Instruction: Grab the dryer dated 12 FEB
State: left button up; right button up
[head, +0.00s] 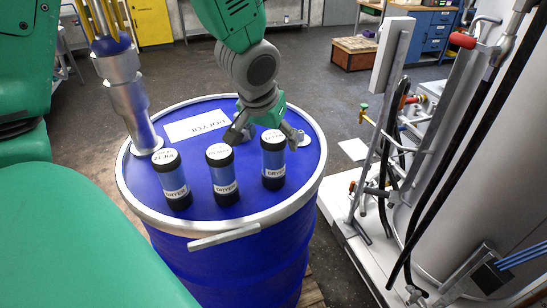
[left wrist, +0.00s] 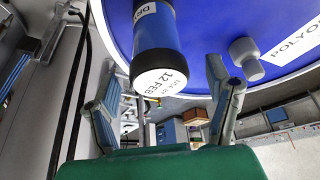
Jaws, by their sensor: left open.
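Three blue dryers with black ends stand upright on the blue drum's lid in the head view: a left one (head: 172,180), a middle one (head: 222,174) and a right one (head: 273,160). In the left wrist view, a dryer's white top label reads 12 FEB (left wrist: 160,82); it appears to be the right one. My left gripper (head: 264,128) is open at the top of the right dryer. In the left wrist view its fingers (left wrist: 165,72) are on either side of the dryer, with visible gaps. My right gripper is not in view.
The drum (head: 230,262) has a pale rim and a POLYOL label (head: 196,126). A metal pump fitting (head: 130,105) stands at the lid's left. Grey equipment with hoses (head: 450,170) stands at right. Floor behind the drum is open.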

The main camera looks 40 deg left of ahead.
pick_arm(q)
jog(key=x, duration=0.4)
jog(key=shift+w+d+f, duration=0.15)
jog(key=shift+w+f, duration=0.05)
jog(key=shift+f, duration=0.15)
jog(key=shift+s+a, duration=0.1)
jog(key=shift+a, duration=0.1)
jog(key=c, duration=1.4)
jog(key=shift+d, duration=0.1)
